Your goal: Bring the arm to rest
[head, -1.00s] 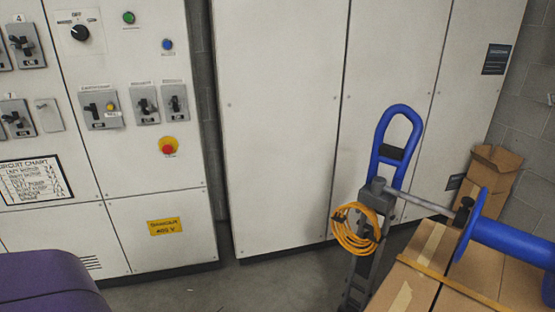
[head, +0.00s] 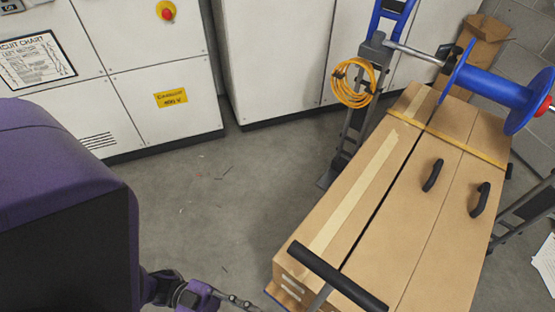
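At the bottom left of the head view, behind a large purple block, a dark joint and a purple link lead to a slim grey metal end. This seems to be my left gripper (head: 238,301). It is cut off by the lower edge, and its fingers cannot be made out. It lies left of the near end of the cardboard boxes, over the grey floor, with nothing visibly held. My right arm and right gripper are not in view.
Long cardboard boxes (head: 395,200) with a yellow strap lie on a cart at right. A blue spool (head: 490,88) and a coiled orange cable (head: 352,84) are at its far end. White cabinets (head: 270,60) line the back.

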